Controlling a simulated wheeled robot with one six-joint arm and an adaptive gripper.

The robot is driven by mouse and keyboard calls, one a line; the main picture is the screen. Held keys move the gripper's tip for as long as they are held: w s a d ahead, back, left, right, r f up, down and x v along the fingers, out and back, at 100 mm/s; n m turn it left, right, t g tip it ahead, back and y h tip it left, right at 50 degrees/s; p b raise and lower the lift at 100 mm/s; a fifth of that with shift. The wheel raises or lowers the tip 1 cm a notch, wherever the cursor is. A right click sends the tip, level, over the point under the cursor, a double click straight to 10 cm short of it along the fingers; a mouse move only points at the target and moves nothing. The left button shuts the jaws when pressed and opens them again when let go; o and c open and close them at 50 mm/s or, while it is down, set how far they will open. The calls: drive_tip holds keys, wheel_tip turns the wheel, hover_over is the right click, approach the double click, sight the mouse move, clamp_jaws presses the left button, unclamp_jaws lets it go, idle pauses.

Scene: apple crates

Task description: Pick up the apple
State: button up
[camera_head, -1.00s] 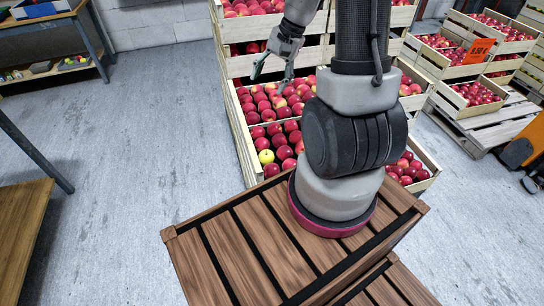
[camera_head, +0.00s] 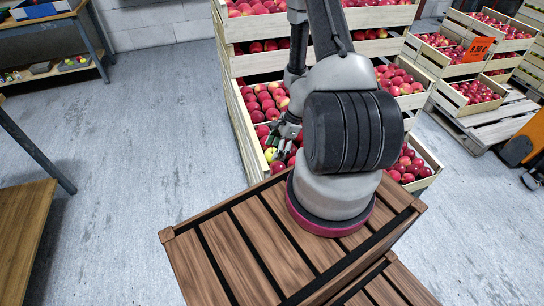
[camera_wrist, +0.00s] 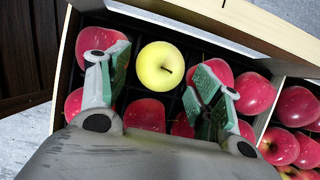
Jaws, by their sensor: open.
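A yellow apple (camera_wrist: 160,66) lies among red apples in a wooden crate (camera_wrist: 68,45) in the wrist view. My gripper (camera_wrist: 158,88) is open and empty, with one green-padded finger on each side of the picture's middle. The yellow apple shows between and slightly beyond the fingertips; I cannot tell the exact height of the gripper above it. In the head view my gripper (camera_head: 278,145) hangs over the near left corner of the crate, and the yellow apple (camera_head: 270,154) shows beside it, partly hidden.
Red apples (camera_wrist: 102,40) sit close around the yellow one, and the crate wall runs just beyond it. More apple crates (camera_head: 320,15) are stacked behind. My arm hides part of the crates. A wooden table (camera_head: 25,235) stands at left, with clear floor between.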

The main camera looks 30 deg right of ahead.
drive_tip(key=shift+x, duration=1.35)
drive_tip(key=c, duration=0.8)
drive_tip(key=shift+c, duration=0.2)
